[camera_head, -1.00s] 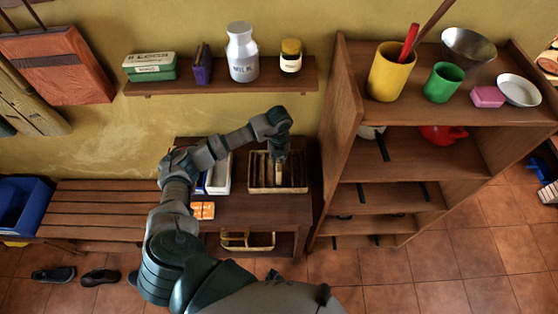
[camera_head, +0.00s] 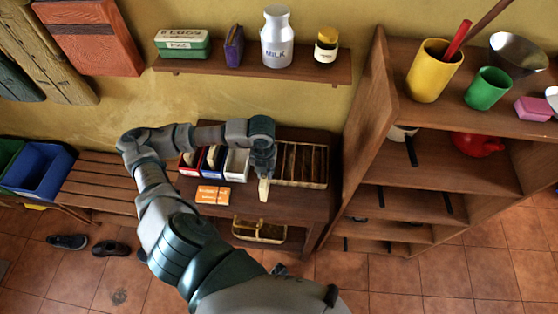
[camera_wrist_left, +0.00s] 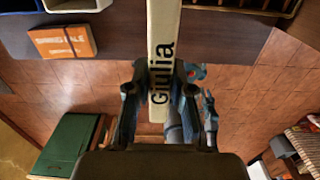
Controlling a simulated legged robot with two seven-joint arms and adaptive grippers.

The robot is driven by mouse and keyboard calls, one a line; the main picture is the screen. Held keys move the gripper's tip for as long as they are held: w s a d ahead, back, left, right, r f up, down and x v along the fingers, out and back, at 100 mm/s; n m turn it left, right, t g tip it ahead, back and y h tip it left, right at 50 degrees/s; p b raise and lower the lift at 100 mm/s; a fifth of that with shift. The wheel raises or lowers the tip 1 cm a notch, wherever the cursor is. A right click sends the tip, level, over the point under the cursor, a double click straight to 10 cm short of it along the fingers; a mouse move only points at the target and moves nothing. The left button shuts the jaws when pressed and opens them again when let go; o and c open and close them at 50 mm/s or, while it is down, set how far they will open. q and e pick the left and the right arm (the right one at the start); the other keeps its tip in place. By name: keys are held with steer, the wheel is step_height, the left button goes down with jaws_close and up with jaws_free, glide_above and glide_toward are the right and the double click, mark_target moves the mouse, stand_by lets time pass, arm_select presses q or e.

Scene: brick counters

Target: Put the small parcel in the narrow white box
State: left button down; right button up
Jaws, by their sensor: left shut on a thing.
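My left gripper (camera_head: 264,172) is shut on a slim cream parcel (camera_head: 264,190). In the left wrist view the parcel (camera_wrist_left: 162,45) is marked "Giulia" and stands out between the fingers (camera_wrist_left: 160,105). In the head view it hangs near the front of the small dark table. The narrow white box (camera_head: 237,162) stands on that table, just left of the gripper, its open top partly covered by my arm. A corner of a white box (camera_wrist_left: 75,4) shows at the top left of the wrist view. My right gripper is not in view.
A blue box (camera_head: 212,160) and a red box (camera_head: 188,163) stand left of the white one. An orange pack (camera_head: 213,195) lies in front. A divided tray (camera_head: 300,164) is to the right, beside the tall shelf unit (camera_head: 372,110). A basket (camera_head: 260,231) sits below.

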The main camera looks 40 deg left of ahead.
arm_select(q)
steer(key=shift+s+a, duration=0.35)
steer(key=w+a+r+b, duration=0.1)
steer(key=w+a, duration=0.1)
steer(key=a, duration=0.6)
steer(key=w+a+r, duration=0.2)
steer(key=a, duration=0.5)
steer(key=f, duration=0.3)
steer(key=a+f, duration=0.1)
steer(key=f, duration=0.6)
steer(key=shift+w+a, duration=0.15)
steer(key=shift+w, duration=0.15)
steer(key=c, duration=1)
jaws_free()
steer(key=shift+r, duration=0.1)
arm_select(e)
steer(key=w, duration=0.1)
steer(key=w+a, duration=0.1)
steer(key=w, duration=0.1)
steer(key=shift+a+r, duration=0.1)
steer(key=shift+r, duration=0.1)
